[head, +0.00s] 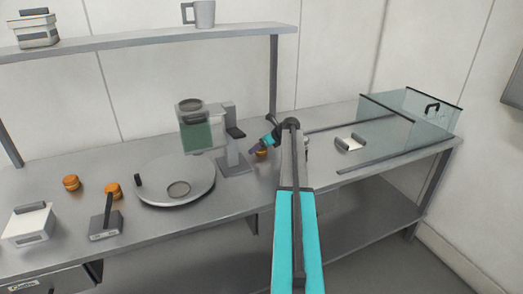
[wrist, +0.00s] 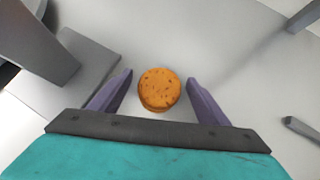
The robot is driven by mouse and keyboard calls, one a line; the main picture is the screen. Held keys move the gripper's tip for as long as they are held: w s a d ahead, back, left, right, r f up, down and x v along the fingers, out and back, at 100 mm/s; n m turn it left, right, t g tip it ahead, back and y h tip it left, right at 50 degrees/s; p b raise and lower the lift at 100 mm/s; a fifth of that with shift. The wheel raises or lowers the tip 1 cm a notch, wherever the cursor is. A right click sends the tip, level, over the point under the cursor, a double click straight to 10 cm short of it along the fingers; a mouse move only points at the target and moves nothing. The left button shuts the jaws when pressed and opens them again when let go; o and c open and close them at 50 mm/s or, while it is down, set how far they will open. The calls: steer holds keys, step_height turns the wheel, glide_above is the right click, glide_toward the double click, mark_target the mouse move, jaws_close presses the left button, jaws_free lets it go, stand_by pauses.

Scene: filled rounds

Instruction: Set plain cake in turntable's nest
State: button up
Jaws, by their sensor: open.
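A round orange-brown cake (wrist: 159,90) with small dark specks lies on the worktop between my gripper's two purple fingers in the wrist view. My gripper (wrist: 160,78) is open, with a gap on each side of the cake. In the head view this cake (head: 261,152) is small and partly hidden by my gripper (head: 256,148), right of the dispenser's foot. The turntable (head: 150,190) is a round grey disc left of the dispenser. Its nest (head: 178,189) is a small ringed round near the disc's front, and it looks empty.
A dispenser (head: 196,131) with a green-filled hopper stands between turntable and gripper. Two more round cakes (head: 71,183) (head: 113,191) lie at left, near a black-handled block (head: 105,228) and a white box (head: 29,226). A glass-walled enclosure (head: 425,118) stands at right.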

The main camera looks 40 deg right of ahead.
steer(key=c, duration=0.8)
steer(key=shift+r, duration=0.15)
steer(key=shift+r+b, duration=1.25)
steer(key=shift+r, duration=3.65)
